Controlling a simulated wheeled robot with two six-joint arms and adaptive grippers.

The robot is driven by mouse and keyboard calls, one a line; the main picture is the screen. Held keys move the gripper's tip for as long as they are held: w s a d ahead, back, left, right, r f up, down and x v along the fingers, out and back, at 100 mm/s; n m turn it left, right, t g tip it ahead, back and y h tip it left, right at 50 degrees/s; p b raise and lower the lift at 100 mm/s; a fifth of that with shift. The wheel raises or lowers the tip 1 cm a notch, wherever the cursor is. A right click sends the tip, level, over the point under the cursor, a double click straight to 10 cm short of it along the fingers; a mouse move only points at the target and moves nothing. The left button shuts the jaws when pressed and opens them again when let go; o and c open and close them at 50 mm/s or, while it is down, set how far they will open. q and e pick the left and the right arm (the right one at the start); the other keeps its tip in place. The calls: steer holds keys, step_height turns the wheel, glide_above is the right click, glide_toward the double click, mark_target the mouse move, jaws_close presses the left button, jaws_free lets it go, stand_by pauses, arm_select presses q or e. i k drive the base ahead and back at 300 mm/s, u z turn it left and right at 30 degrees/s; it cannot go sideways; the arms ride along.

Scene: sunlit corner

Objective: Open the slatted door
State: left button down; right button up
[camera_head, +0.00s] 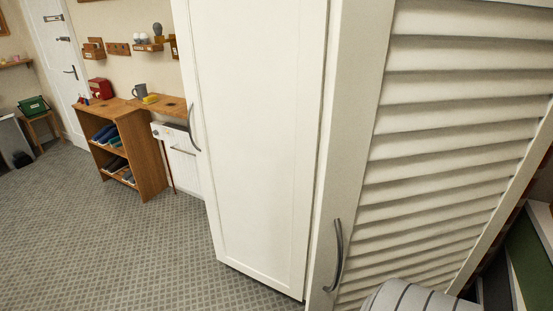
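The slatted door (450,140) is white with slanted horizontal slats and fills the right side of the head view. Its grey curved handle (338,256) stands upright, low on the left stile. The door looks shut; I see no open gap at its handle edge. Neither of my grippers is in view, and nothing visible touches the handle.
A plain white door (255,140) with its own handle (192,128) adjoins on the left. A wooden shelf (145,150) stands further back. The patterned carpet (90,240) is clear at left. Dark and green items (525,245) crowd the right edge.

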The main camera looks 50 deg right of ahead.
mark_target(439, 119)
steer(key=i, duration=2.75)
steer(key=z, duration=4.95)
steer(key=i, duration=1)
steer(key=u, duration=0.05)
